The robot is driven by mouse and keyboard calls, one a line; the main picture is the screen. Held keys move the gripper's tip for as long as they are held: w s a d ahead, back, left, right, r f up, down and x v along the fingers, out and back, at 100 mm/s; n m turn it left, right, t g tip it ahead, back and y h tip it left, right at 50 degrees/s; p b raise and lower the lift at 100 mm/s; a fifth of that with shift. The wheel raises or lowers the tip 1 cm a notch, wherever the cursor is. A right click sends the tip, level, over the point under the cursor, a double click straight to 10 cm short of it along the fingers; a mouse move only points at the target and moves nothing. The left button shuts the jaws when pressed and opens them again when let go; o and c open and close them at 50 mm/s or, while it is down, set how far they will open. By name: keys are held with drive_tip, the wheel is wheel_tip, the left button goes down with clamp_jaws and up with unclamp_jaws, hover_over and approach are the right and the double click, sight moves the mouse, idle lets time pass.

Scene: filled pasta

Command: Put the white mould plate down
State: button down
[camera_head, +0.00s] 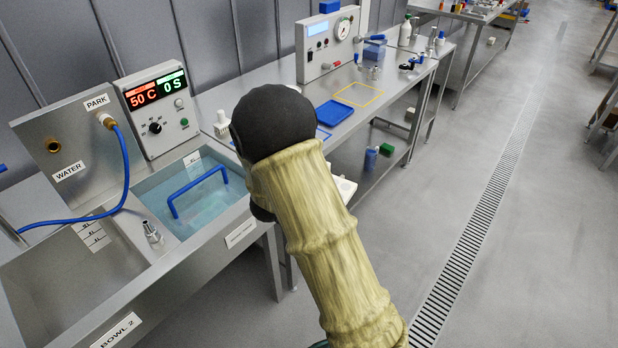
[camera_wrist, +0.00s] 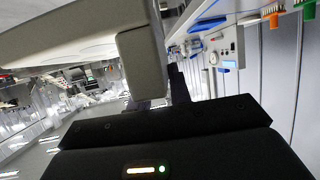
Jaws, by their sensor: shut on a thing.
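The white mould plate (camera_wrist: 150,62) fills much of the upper left of the wrist view, close to the camera and tilted in the picture. My gripper (camera_wrist: 158,97) is shut on it; its dark fingers show at the plate's near edge. In the head view a small corner of a white plate (camera_head: 345,187) with small marks shows right of my arm, in front of the bench edge. The rest of it and my gripper's fingers are hidden there behind my arm.
A steel bench (camera_head: 238,96) holds a blue tray (camera_head: 335,112), a yellow outlined square (camera_head: 358,95), a partly hidden blue outline (camera_head: 322,134) and a gauge unit (camera_head: 327,45). A water bath (camera_head: 215,203) with a blue handle lies left.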

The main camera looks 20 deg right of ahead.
drive_tip(key=shift+s+d+f+n+t+y, duration=0.15)
drive_tip(key=shift+d+f+n+t+y, duration=0.2)
drive_tip(key=shift+f, duration=0.25)
drive_tip(key=s+a+f+n+t+y, duration=0.2)
drive_tip(key=s+f+n+y, duration=0.1)
drive_tip(key=f, duration=0.5)
drive_tip(key=s+a+f+n+t+y, duration=0.1)
drive_tip(key=s+a+f+n+y, duration=0.2)
drive_tip(key=f+n+y, duration=0.2)
wheel_tip(320, 180, down, 3)
drive_tip(key=shift+a+f+n+t+y, duration=0.2)
drive_tip(key=shift+a+n+t+y, duration=0.15)
drive_tip(key=shift+y, duration=0.2)
drive_tip(key=shift+s, duration=0.1)
